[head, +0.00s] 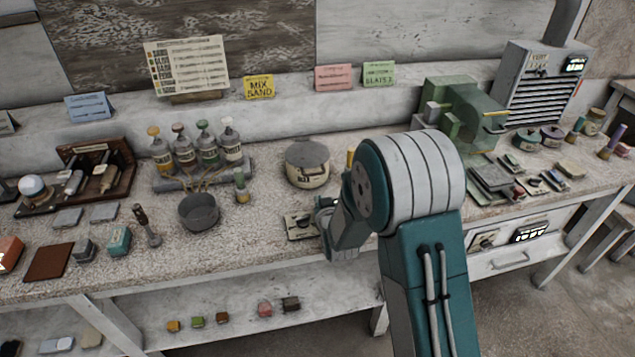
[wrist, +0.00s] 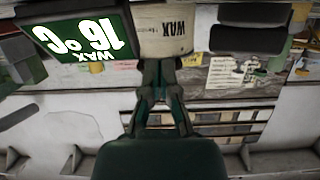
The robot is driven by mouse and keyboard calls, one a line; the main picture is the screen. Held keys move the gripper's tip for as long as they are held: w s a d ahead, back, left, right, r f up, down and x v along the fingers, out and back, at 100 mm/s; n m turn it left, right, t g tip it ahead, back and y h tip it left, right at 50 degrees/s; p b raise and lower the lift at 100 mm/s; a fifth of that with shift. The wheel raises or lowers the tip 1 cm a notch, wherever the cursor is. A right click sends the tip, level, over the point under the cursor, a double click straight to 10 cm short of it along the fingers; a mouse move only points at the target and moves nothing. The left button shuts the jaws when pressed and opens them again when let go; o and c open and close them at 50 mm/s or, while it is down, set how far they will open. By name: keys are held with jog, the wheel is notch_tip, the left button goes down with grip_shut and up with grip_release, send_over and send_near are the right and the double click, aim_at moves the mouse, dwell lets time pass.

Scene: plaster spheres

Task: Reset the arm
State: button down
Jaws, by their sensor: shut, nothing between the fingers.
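My gripper (head: 322,212) is in the head view, partly hidden by my own teal and grey arm, over the bench's front part. It is beside a small light plate (head: 300,226) and in front of the lidded cream pot (head: 307,172). In the wrist view my gripper (wrist: 160,70) has its fingers together with nothing between them. The pot, marked WAX, shows upside down beyond the fingertips in the wrist view (wrist: 165,28). I cannot tell whether they touch it.
A dark bowl (head: 198,212) and bottles (head: 195,148) stand left of the pot. A green machine (head: 465,115) stands behind my arm at right. The lower shelf (head: 240,298) holds small blocks.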

jog(key=s+d+r+m+g+h, duration=0.15)
jog(key=s+d+r+g, duration=0.4)
jog(key=s+r, duration=0.75)
jog(key=s+d+r+g, duration=0.1)
jog(key=s+d+r, duration=0.2)
jog(key=s, duration=0.8)
jog(key=s+d+r+g+h, duration=0.1)
jog(key=s+d+r, duration=0.3)
jog(key=s, duration=0.7)
jog(key=shift+s+m+g, duration=0.25)
jog(key=shift+m+g, duration=0.1)
jog(key=shift+g, duration=0.3)
